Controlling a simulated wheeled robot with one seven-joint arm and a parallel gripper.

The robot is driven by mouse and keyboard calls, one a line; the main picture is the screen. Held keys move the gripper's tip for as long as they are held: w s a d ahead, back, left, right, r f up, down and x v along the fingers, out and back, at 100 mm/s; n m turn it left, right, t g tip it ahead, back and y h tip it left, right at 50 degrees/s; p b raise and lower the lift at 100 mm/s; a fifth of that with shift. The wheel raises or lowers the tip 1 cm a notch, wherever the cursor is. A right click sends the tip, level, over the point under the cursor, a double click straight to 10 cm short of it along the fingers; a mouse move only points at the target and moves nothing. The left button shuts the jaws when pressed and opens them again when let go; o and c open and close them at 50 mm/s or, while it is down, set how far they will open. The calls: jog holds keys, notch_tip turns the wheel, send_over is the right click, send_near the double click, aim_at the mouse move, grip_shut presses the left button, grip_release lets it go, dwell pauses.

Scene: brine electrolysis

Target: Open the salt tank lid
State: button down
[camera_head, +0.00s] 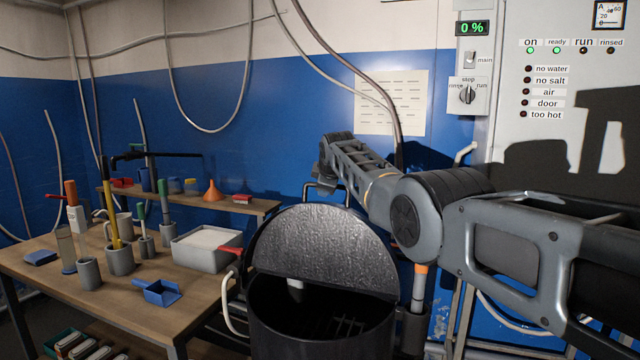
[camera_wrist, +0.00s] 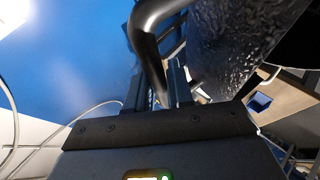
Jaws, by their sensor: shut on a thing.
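The salt tank (camera_head: 270,318) is a dark round tank at the bottom centre of the head view. Its dark, rough-surfaced lid (camera_head: 325,250) stands raised at a steep tilt, and the tank's dark inside shows below it. In the wrist view, a black bent handle (camera_wrist: 146,40) runs down between the fingers of my gripper (camera_wrist: 158,88), which is shut on it. The lid's rough surface (camera_wrist: 230,50) fills the upper right there.
A wooden table (camera_head: 125,300) on the left holds a white tray (camera_head: 205,250), a blue scoop (camera_head: 160,292) and several tools in cups. A shelf with an orange funnel (camera_head: 213,192) is behind. A control panel (camera_head: 560,100) with lamps and a knob is at the right.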

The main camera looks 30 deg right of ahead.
jog(key=shift+w+d+f, duration=0.2)
jog(key=shift+d+f, duration=0.1)
jog(key=shift+f, duration=0.05)
jog(key=c, duration=1.1)
grip_release()
jog(key=shift+r, duration=0.1)
jog(key=shift+s+a+r, duration=0.15)
jog(key=shift+s+r, duration=0.2)
jog(key=shift+r, duration=0.1)
jog(key=v, duration=0.6)
jog(key=shift+s+r+b, duration=0.2)
jog(key=shift+r+b, duration=0.05)
jog(key=shift+b, duration=0.2)
